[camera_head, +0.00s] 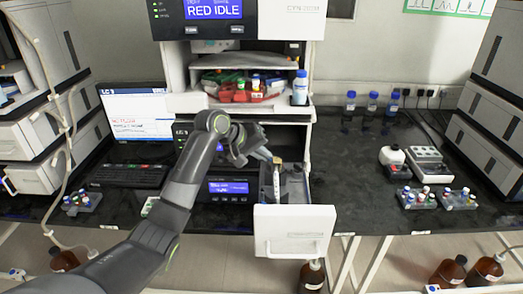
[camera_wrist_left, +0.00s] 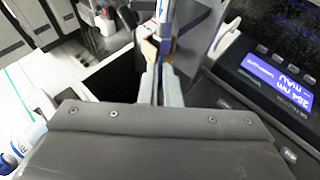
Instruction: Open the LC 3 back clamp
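My left gripper (camera_head: 268,157) reaches into the drawer from the left, close to the tan piece. In the left wrist view its fingers (camera_wrist_left: 160,85) point at a tan part (camera_wrist_left: 148,50) beside a blue and white rod. The fingers look close together; whether they grip anything is unclear. The back clamp is not clearly visible. My right gripper is out of view.
A monitor (camera_head: 138,113) and keyboard (camera_head: 128,175) stand left of the stack. A red tray of vials (camera_head: 245,90) sits on the shelf above. Vial racks (camera_head: 418,198) and small devices (camera_head: 425,163) stand on the right bench. Brown bottles (camera_head: 448,271) stand below.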

